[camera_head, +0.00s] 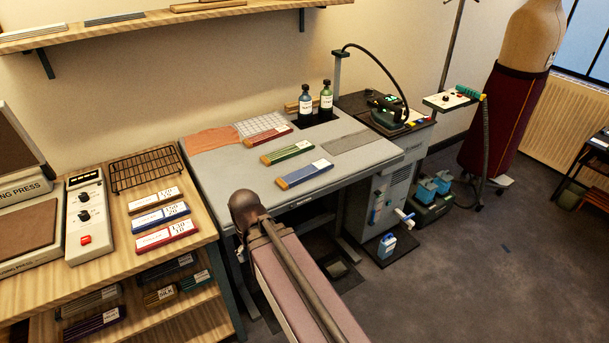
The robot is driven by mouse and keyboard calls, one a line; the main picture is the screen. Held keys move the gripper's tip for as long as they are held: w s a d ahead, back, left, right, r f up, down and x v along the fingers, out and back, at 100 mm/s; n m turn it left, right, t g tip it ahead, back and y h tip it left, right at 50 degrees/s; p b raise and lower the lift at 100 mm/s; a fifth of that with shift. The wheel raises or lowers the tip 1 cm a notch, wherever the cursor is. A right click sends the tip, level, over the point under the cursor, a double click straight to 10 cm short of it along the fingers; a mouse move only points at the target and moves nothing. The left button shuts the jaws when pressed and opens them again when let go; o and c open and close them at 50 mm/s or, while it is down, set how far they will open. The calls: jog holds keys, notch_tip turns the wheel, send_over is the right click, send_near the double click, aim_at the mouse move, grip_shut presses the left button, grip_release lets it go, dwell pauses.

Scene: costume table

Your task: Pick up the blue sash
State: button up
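A blue folded strip (318,168) with a white label and an orange-brown end lies on the grey table (228,170), near its front edge. A green strip (275,157) and a red strip (262,138) of the same kind lie behind it. Another blue labelled strip (149,222) lies on the wooden bench at left, between a brown one (143,204) and a red one (153,240). I cannot read which of the two blue pieces is called a sash. My arm rises from the bottom centre to a dark rounded joint before the grey table; no gripper fingers show.
Two bottles (305,103) stand at the grey table's back. A steam iron (388,113) with a black hose stands to the right. The bench (105,285) carries a wire rack (145,168), a control box (89,215) and a press (25,230). Open floor (480,290) lies at right.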

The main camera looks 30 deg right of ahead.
jog(key=w+d+f+n+h+b, duration=0.1)
jog(key=w+d+n+h+b, duration=0.1)
jog(key=w+d+n+h, duration=0.3)
jog(key=n+t+h+b, duration=0.1)
jog(key=n+h+b, duration=0.3)
jog(key=n, duration=0.5)
send_near(281, 182)
jog(key=s+f, duration=0.1)
jog(key=s, duration=0.1)
jog(key=s+a+f, duration=0.1)
jog(key=s+f, duration=0.1)
jog(key=s+a+f, duration=0.1)
jog(key=s, duration=0.1)
jog(key=shift+f, duration=0.25)
jog(key=w+r+n+h, duration=0.2)
jog(key=w, duration=0.1)
jog(key=w+d+n+h+b, duration=0.1)
jog(key=w+n, duration=0.1)
jog(key=shift+w+d+r+t+h, duration=0.1)
jog(key=shift+w+r+t+h, duration=0.2)
jog(key=shift+r, duration=0.1)
jog(key=shift+w+d+r+n, duration=0.1)
jog(key=shift+w+r+n, duration=0.25)
jog(key=shift+n, duration=0.15)
jog(key=shift+d+f, duration=0.1)
jog(key=b+x, duration=0.3)
jog(key=x, duration=0.4)
jog(key=shift+d+f, duration=0.15)
jog(key=shift+d, duration=0.55)
